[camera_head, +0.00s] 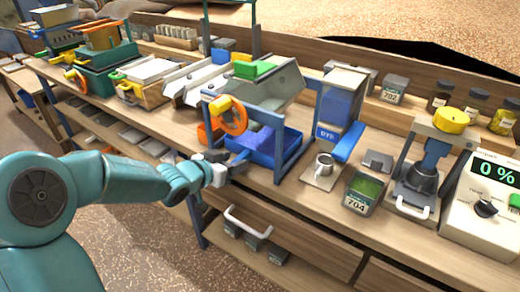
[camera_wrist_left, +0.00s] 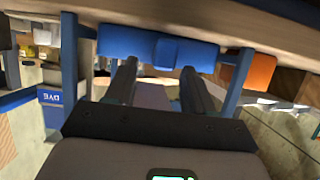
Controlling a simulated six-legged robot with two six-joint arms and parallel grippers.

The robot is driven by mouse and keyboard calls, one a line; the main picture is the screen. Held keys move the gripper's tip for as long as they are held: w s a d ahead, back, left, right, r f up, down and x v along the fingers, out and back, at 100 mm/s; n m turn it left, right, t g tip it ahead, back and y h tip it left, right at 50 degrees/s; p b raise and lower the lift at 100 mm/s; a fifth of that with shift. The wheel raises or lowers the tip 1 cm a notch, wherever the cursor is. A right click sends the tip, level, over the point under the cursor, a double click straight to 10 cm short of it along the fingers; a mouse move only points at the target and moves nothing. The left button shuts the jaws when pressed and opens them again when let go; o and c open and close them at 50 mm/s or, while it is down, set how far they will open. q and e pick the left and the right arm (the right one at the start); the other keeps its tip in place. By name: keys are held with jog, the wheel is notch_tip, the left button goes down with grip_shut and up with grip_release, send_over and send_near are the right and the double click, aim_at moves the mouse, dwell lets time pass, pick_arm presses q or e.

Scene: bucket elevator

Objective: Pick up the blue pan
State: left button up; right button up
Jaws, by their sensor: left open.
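The blue pan (camera_head: 272,146) sits low inside a blue frame (camera_head: 297,160) on the workbench, below a sloped grey chute. My left gripper (camera_head: 238,163) is at the front left of the pan, its fingers pointing toward it. In the left wrist view the pan (camera_wrist_left: 130,45) lies ahead, upside down in the picture, with a small blue tab at its middle. The two dark fingers of my left gripper (camera_wrist_left: 160,82) are apart, with the tab roughly between their tips. I cannot tell whether they touch it. My right gripper is not in view.
An orange ring handle (camera_head: 233,117) stands just above the pan's left side. A drawer with a white handle (camera_head: 246,221) is below the bench top.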

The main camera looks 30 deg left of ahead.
aim_at(241, 156)
pick_arm(q)
jog(key=x, duration=0.5)
jog(key=shift+w+b, duration=0.15)
jog(key=shift+b, duration=0.25)
grip_shut()
dwell(0.9)
jog(key=shift+r, duration=0.2)
